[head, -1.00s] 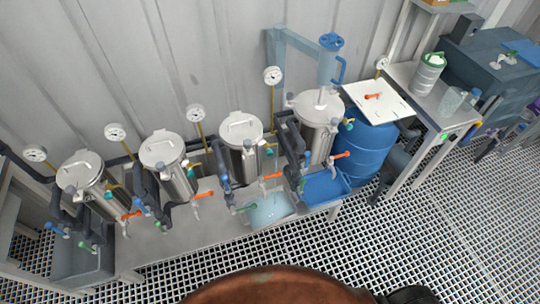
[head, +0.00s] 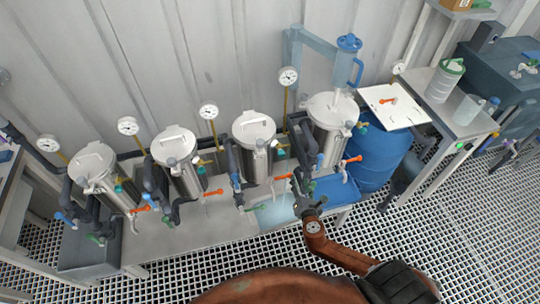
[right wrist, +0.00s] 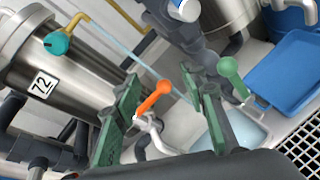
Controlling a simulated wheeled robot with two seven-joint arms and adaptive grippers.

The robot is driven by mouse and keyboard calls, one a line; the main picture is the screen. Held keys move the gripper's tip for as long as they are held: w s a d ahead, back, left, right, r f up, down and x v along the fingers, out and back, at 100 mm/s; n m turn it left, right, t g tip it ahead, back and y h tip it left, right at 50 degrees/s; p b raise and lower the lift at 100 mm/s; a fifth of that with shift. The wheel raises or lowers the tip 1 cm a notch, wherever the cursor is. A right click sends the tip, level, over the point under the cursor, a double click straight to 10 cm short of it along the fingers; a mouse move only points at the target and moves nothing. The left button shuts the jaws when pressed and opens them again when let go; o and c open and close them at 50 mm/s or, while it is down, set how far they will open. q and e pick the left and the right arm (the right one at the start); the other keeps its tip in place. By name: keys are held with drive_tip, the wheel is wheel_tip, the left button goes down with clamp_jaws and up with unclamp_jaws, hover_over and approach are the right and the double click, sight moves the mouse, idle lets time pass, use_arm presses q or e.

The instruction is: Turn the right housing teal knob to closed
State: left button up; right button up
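The right-hand vessel (head: 333,118) is a steel housing with a pale lid at the right end of the row. A teal knob (head: 350,124) shows at its upper right side. My right gripper (head: 306,190) is in front of the bench, below that vessel and apart from the knob. In the right wrist view, its green-padded fingers (right wrist: 160,85) are spread, with an orange handle (right wrist: 155,98) seen between them; contact cannot be told. A teal knob (right wrist: 57,43) on a yellow tube shows there by a steel vessel marked 72 (right wrist: 55,75). My left gripper is out of view.
Three more steel vessels stand to the left, including one (head: 254,132) beside the right-hand one. Dark pipes and coloured valve handles crowd their fronts. A blue tray (head: 340,190) and a blue barrel (head: 380,155) lie to the right. Open grating floor is in front.

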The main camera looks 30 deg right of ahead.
sight(282, 155)
drive_tip(key=w+a+r+n+t+y, duration=0.2)
drive_tip(key=a+r+n+t, duration=0.35)
drive_tip(key=r, duration=0.55)
drive_tip(key=shift+n+g, duration=0.65)
drive_tip(key=shift+g, duration=0.1)
drive_tip(key=x, duration=0.6)
drive_tip(key=shift+w+f+b, duration=0.15)
drive_tip(key=shift+f+b, duration=0.05)
drive_tip(key=shift+b, duration=0.15)
drive_tip(key=shift+w+d+h, duration=0.3)
drive_tip(key=shift+w, duration=0.4)
drive_tip(key=shift+c, duration=0.3)
clamp_jaws()
